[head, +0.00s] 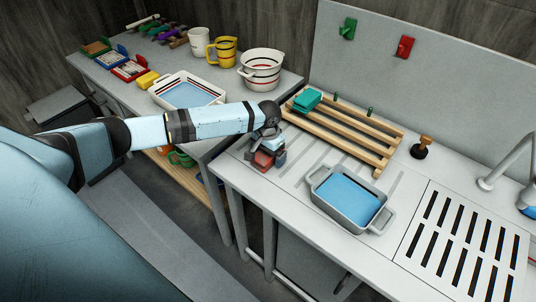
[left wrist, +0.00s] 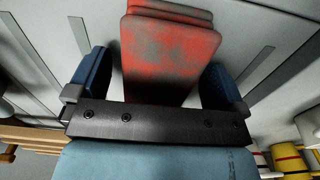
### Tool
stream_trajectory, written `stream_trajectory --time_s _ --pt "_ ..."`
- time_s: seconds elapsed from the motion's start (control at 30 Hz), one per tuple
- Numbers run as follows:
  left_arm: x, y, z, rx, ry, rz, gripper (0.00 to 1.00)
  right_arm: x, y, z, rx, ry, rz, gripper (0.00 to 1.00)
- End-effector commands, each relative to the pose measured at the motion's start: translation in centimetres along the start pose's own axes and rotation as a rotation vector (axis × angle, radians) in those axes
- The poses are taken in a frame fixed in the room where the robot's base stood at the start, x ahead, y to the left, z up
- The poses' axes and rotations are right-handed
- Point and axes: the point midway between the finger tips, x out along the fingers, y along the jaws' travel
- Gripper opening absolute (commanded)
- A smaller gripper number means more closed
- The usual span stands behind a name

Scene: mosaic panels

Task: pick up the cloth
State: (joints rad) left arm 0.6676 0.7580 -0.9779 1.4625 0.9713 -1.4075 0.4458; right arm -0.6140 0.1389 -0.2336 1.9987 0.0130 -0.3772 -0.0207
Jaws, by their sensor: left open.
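The cloth (left wrist: 168,50) looks like a folded red stack with grey stains. In the head view the red cloth (head: 263,160) lies at the left end of the grey worktop, partly hidden by my left gripper (head: 268,147). In the left wrist view my left gripper (left wrist: 157,82) is open, with one blue finger on each side of the cloth. The near end of the cloth is hidden behind the dark gripper body. I cannot tell whether the fingers touch it. My right gripper is not in view.
A wooden slatted rack (head: 352,136) with a teal block (head: 307,99) stands behind the gripper. A grey basin of blue liquid (head: 318,176) is to the right, near a stamp (head: 421,148). A side table holds a white basin (head: 160,90), a yellow jug (head: 224,51) and a striped bucket (head: 261,70).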

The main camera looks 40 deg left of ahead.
Motion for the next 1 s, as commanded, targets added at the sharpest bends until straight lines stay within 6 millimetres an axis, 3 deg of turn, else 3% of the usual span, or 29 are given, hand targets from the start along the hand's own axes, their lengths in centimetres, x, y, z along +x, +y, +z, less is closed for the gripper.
stream_trajectory --time_s 0.2,0.43,0.77,1.0 --pt "0.1 0.0 0.0 0.000 0.000 0.000 0.98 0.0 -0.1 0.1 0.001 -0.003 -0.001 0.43" --pt "0.1 0.0 0.0 0.001 0.000 0.000 0.45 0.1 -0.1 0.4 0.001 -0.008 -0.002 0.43" --pt "-0.1 0.0 0.0 0.001 0.000 0.000 0.45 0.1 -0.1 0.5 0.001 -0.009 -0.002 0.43" --pt "-2.3 0.1 0.0 0.002 0.002 0.001 0.45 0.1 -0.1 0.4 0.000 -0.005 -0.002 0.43"
